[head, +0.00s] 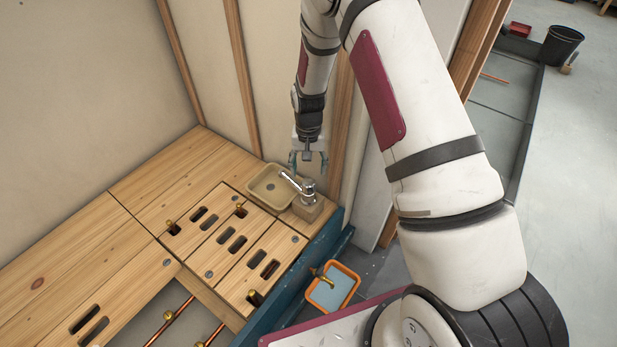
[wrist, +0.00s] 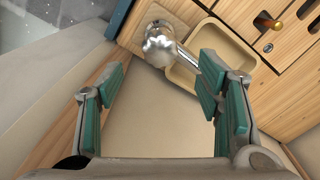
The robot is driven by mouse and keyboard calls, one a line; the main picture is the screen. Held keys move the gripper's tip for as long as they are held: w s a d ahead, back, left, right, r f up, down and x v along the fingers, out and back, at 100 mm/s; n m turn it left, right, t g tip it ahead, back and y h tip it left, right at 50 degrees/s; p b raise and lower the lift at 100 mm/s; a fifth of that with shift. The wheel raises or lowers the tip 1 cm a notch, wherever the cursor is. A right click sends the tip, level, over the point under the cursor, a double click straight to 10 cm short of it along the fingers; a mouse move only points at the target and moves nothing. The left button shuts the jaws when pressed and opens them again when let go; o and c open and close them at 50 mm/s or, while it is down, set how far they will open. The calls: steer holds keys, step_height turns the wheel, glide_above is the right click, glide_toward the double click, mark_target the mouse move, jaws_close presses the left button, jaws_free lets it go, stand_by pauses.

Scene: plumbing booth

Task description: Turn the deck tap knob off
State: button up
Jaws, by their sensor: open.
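The deck tap (head: 306,190) is a chrome mixer with a rounded top knob and a spout, standing on a small wooden block (head: 308,211) at the deck's right corner. Its spout points left over a beige basin (head: 256,188). In the wrist view the rounded knob (wrist: 160,47) shows at upper middle, with the spout (wrist: 187,68) reaching toward the basin (wrist: 225,45). My gripper (head: 307,165) hangs just above and behind the tap, apart from it. In the wrist view my gripper (wrist: 160,95) is open and empty, its teal pads spread either side below the knob.
The wooden deck (head: 140,200) has slots and small brass fittings (head: 240,210). Pale wall panels (head: 290,90) with wooden studs stand close behind the tap. An orange-rimmed tray (head: 353,295) of water sits below the deck's blue edge (head: 300,275). Copper pipes (head: 168,316) show in an opening.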

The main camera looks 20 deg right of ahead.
mark_target(308, 181)
steer(key=shift+r, duration=2)
